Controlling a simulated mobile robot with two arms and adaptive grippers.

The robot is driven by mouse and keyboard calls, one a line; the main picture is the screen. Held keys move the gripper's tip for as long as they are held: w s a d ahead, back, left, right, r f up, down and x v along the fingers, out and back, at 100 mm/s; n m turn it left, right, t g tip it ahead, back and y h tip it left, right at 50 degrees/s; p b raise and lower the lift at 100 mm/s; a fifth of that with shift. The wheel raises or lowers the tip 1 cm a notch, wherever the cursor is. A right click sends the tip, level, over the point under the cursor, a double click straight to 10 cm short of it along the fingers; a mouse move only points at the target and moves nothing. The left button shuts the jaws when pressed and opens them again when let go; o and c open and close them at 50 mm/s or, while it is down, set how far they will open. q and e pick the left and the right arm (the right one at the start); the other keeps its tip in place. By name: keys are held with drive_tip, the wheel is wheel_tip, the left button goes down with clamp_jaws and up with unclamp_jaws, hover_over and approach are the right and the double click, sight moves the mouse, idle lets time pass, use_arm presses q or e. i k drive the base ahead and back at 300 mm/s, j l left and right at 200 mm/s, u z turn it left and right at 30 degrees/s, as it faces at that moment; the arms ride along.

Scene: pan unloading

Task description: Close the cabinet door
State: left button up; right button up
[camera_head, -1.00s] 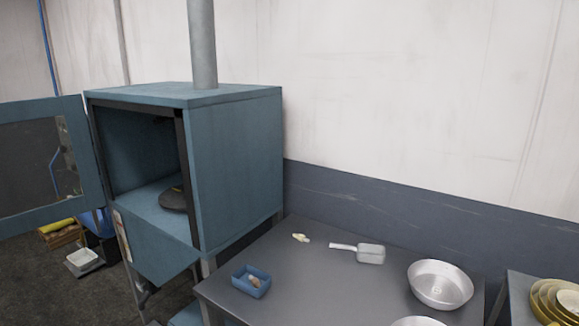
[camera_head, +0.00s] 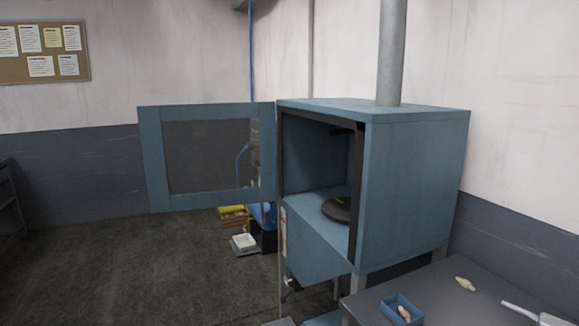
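The blue cabinet (camera_head: 415,190) stands right of the middle on legs, with a grey pipe rising from its top. Its door (camera_head: 155,165), a blue frame around a dark see-through pane, hangs wide open to the left, hinged at the cabinet's left front edge. Inside, a dark round pan-like object (camera_head: 338,209) lies on the cabinet floor; part of it is hidden by the right front edge. Neither of my grippers shows in the view.
A dark table (camera_head: 450,300) at the lower right holds a blue tray (camera_head: 402,308), a small pale object (camera_head: 465,283) and a scoop (camera_head: 535,313). A white box (camera_head: 244,243) and a yellow-topped crate (camera_head: 233,215) sit on the floor behind the door. The floor at left is clear.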

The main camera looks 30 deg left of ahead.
sight(150, 118)
drive_tip(key=i+j, duration=0.1)
drive_tip(key=j, duration=0.4)
drive_tip(key=i+j+z, duration=0.1)
drive_tip(key=j, duration=0.4)
drive_tip(key=i+j+z, duration=0.1)
drive_tip(key=j, duration=0.4)
drive_tip(key=i+j, duration=0.15)
drive_tip(key=j, duration=0.4)
drive_tip(key=j+z, duration=0.15)
drive_tip(key=j, duration=0.4)
drive_tip(key=j+z, duration=0.1)
drive_tip(key=j, duration=0.45)
drive_tip(key=j+z, duration=0.15)
drive_tip(key=j, duration=0.45)
drive_tip(key=j+z, duration=0.15)
drive_tip(key=j, duration=0.4)
drive_tip(key=j+z, duration=0.15)
drive_tip(key=j, duration=0.4)
drive_tip(key=k+j+z, duration=0.1)
drive_tip(key=j, duration=0.45)
drive_tip(key=k+j+z, duration=0.15)
drive_tip(key=j, duration=0.35)
